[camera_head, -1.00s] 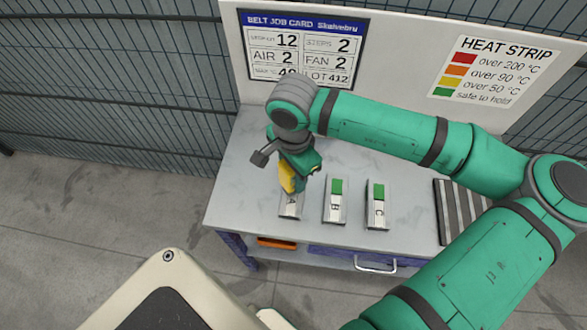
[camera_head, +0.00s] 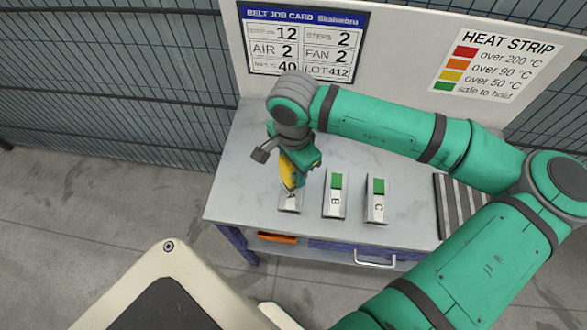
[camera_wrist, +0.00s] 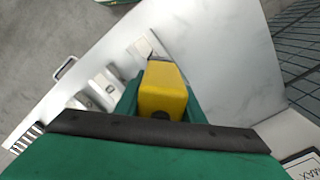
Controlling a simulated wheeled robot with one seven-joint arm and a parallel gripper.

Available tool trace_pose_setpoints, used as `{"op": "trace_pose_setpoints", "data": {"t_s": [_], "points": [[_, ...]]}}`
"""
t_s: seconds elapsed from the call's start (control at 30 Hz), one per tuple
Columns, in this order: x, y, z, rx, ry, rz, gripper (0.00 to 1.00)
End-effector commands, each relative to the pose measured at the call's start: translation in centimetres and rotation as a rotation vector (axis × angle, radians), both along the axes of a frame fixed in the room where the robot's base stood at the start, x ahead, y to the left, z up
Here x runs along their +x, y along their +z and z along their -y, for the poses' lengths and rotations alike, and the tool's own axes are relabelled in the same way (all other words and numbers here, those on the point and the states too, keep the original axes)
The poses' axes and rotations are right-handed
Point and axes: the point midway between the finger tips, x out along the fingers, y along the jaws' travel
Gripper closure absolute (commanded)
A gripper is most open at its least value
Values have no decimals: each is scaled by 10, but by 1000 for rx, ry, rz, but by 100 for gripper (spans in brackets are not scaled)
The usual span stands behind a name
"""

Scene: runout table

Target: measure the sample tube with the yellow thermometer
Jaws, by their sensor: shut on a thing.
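My gripper (camera_head: 291,170) is shut on the yellow thermometer (camera_head: 287,172), which also shows in the wrist view (camera_wrist: 163,88). The thermometer points down at the leftmost of the small holders (camera_head: 290,204) on the grey table. I cannot tell whether its tip touches that holder. My gripper and the thermometer cover much of this holder, and its letter is hidden. I cannot make out a sample tube. Holder B (camera_head: 334,203) and holder C (camera_head: 377,204) stand to the right, each with a green patch at its upper end.
The grey table (camera_head: 240,180) has free room at its left. A striped dark rack (camera_head: 450,210) is at the right. A job card (camera_head: 302,45) and a heat strip chart (camera_head: 490,65) are on the back panel. An orange thing (camera_head: 277,237) lies on the shelf below.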

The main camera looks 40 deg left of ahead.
Motion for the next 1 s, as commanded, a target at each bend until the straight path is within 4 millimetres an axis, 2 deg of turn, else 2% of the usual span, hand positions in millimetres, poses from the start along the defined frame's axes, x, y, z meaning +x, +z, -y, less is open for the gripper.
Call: {"op": "trace_pose_setpoints", "data": {"t_s": [1.0], "points": [[0,-9,0,1,0,0,81]]}}
